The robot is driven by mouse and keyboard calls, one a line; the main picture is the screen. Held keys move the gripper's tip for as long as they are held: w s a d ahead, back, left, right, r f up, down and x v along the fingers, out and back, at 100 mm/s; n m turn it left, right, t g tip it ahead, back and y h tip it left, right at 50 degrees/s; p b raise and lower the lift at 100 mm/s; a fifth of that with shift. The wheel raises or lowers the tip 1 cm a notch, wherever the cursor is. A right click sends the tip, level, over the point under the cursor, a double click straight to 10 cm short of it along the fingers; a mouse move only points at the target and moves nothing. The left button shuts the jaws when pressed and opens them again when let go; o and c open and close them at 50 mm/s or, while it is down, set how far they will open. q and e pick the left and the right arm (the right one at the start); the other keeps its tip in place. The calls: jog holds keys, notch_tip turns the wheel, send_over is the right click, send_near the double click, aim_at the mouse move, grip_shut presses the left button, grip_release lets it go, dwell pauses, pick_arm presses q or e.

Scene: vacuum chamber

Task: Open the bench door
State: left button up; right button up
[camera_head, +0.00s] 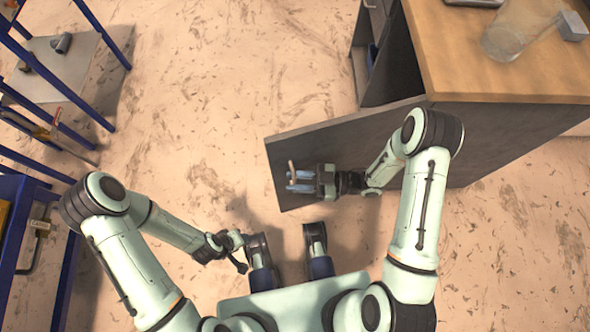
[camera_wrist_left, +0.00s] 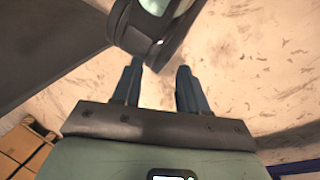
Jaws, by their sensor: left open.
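The bench (camera_head: 500,60) with a wooden top stands at the upper right. Its dark grey door (camera_head: 350,140) stands out from the bench to the left, and the dark interior shows behind it. A tan handle (camera_head: 291,168) is near the door's free edge. My right gripper (camera_head: 297,181) is at the handle, its blue fingers pointing left; whether they are closed on it is unclear. My left gripper (camera_wrist_left: 157,85) is open and empty in the left wrist view, with one of my own parts beyond its fingertips. In the head view it is low at centre left, hard to make out.
A blue-framed rack (camera_head: 75,95) stands at the upper left, and a blue cart (camera_head: 25,240) at the lower left. A clear container (camera_head: 515,30) sits on the bench top. The floor (camera_head: 220,100) left of the door is clear.

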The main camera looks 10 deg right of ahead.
pick_arm(q)
jog(key=shift+s+d+r+p, duration=0.35)
jog(key=shift+s+r, duration=0.1)
jog(key=shift+s, duration=0.15)
pick_arm(e)
jog(key=v, duration=1.3)
